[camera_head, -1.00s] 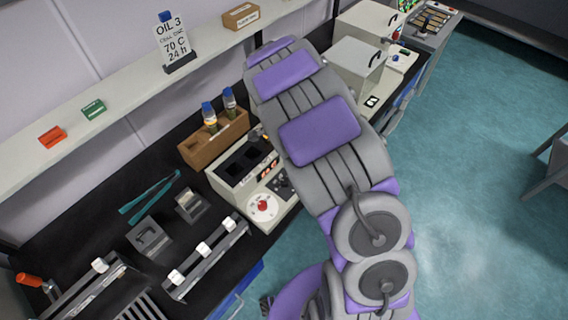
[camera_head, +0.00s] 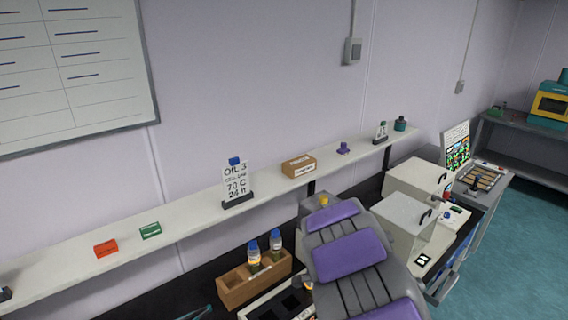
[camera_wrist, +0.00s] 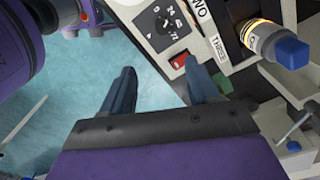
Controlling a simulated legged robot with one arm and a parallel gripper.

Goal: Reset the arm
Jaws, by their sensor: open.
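My arm, purple and grey, reaches up from the bottom of the head view in front of the bench. In the wrist view my gripper (camera_wrist: 160,92) shows two dark fingers spread apart, with nothing between them. Past the fingertips are the teal floor (camera_wrist: 150,35) and the edge of a white device with a black dial (camera_wrist: 165,22) and a red switch (camera_wrist: 180,60). A bottle with a blue cap (camera_wrist: 278,45) is to the right of the fingers, apart from them. My gripper's fingers do not show in the head view.
A wooden rack (camera_head: 255,280) holds two blue-capped bottles on the dark bench. Above it, a white shelf (camera_head: 190,222) bears an OIL 3 sign (camera_head: 236,183), a cardboard box (camera_head: 298,167), and red and green blocks. White boxy devices (camera_head: 408,222) stand right of my arm.

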